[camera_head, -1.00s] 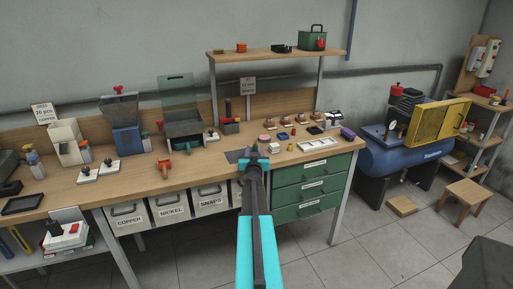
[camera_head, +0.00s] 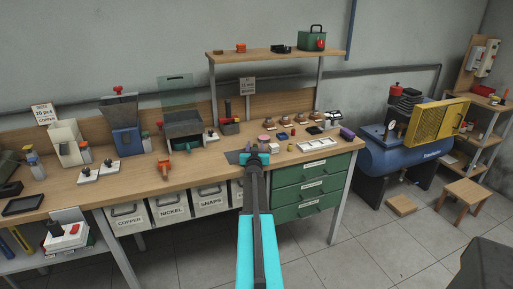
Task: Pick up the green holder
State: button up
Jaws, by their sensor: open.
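My gripper (camera_head: 255,158) has teal and black parts and is open over the front of the wooden workbench (camera_head: 215,178), near a dark mat (camera_head: 233,156). I cannot clearly pick out a green holder. Several small items lie around the gripper and are too small to identify, and the gripper and arm hide part of the bench there. No object shows between the jaws.
Pink round pieces (camera_head: 269,149) lie just right of the gripper. A white tray (camera_head: 317,144) and purple piece (camera_head: 347,133) lie further right. A green toolbox (camera_head: 313,40) stands on the shelf. Green drawers (camera_head: 312,186) are below. Bare bench lies left of the gripper.

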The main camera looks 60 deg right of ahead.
aim_at(256, 144)
dwell(0.4)
grip_shut()
jog(key=shift+r, duration=0.1)
jog(key=shift+r+p, duration=0.55)
jog(key=shift+r, duration=1.25)
jog(key=shift+s+a+f+b, duration=0.2)
jog(key=shift+s+b, duration=0.15)
jog(key=shift+b, duration=0.1)
jog(key=s+b, duration=0.1)
jog(key=s+a+b, duration=0.1)
jog(key=s+b, duration=0.2)
jog(key=shift+a, duration=0.35)
jog(key=s+b, duration=0.1)
jog(key=b, duration=0.2)
jog(key=s+a+b, duration=0.1)
jog(key=s+b, duration=0.1)
jog(key=b, duration=0.1)
jog(key=shift+r+b, duration=0.2)
jog(key=shift+b, duration=0.1)
jog(key=s+a+r+b, duration=0.1)
jog(key=s+a+b, duration=0.2)
jog(key=s, duration=0.4)
jog(key=shift+b, duration=0.85)
